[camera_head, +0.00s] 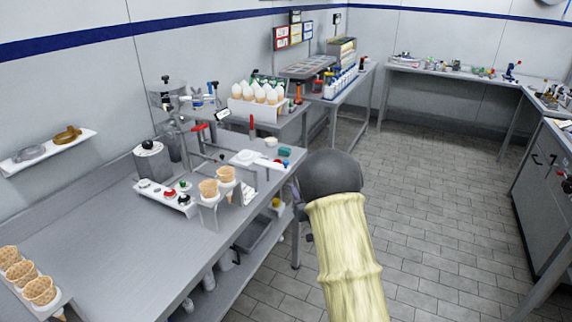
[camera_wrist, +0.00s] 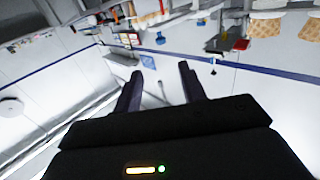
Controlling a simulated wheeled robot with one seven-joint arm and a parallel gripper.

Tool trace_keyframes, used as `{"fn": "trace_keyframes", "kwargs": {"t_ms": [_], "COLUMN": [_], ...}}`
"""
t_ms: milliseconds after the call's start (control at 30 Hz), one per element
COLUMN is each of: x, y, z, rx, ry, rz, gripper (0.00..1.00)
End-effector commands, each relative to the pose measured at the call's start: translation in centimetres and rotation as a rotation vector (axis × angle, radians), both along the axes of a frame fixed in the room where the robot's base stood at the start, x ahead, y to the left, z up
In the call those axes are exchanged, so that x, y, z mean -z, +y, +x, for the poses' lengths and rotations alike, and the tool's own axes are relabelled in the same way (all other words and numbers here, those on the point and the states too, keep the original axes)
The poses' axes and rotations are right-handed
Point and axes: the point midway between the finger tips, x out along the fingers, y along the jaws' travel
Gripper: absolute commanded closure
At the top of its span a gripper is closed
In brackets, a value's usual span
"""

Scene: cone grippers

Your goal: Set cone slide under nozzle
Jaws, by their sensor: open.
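Two waffle cones stand in a white holder (camera_head: 208,210) at the front edge of the steel bench, which looks like the cone slide. The left cone (camera_head: 208,188) and right cone (camera_head: 225,174) are upright. Behind it stands a dispenser (camera_head: 168,95) with a clear top and red handles; its nozzle is too small to make out. My gripper (camera_wrist: 160,69) is open with nothing between its fingers. The wrist view is tilted, with cones (camera_wrist: 264,24) at its upper right, well apart from the fingers. In the head view my arm hides most of the gripper, right of the bench.
A white strip with colored knobs (camera_head: 167,195) lies left of the holder. More cones sit in a rack (camera_head: 60,300) at lower left. The tiled floor (camera_head: 430,200) on the right is clear.

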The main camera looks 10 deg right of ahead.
Motion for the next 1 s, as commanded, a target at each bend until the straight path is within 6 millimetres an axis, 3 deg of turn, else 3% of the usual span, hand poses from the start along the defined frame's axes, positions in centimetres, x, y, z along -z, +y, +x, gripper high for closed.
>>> {"fn": "trace_keyframes", "kwargs": {"t_ms": [1000], "x": [-0.1], "y": [2.0], "z": [12.6], "rx": [-0.001], "ry": [0.0], "rz": [-0.001], "gripper": [0.59]}}
